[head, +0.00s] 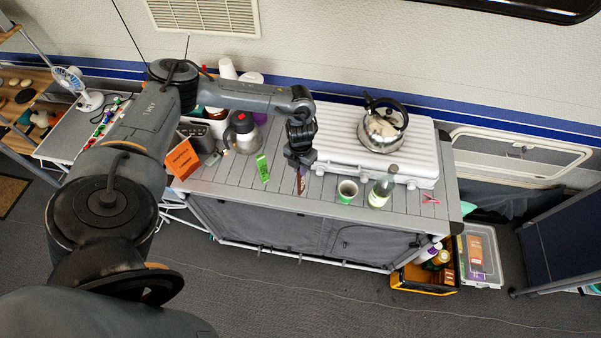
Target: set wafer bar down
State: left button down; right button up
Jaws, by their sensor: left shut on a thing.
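My left gripper (300,163) points down over the front middle of the slatted table (225,180). It is shut on a small, narrow, dark reddish-brown item, which I take to be the wafer bar (300,184). The bar hangs upright below the fingers, with its upper part hidden by them. I cannot tell whether its lower end touches the tabletop. My right gripper is not in view.
A green packet (262,167) lies left of the gripper. A cup (347,191) and a bottle (381,187) stand to the right.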

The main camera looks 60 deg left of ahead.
aim_at(301, 181)
pick_arm(q)
notch_tip(301, 181, down, 4)
jog(key=shift+p, duration=0.4)
jog(key=shift+f, duration=0.2)
jog(key=c, duration=1.1)
grip_release()
jog(key=shift+r, duration=0.15)
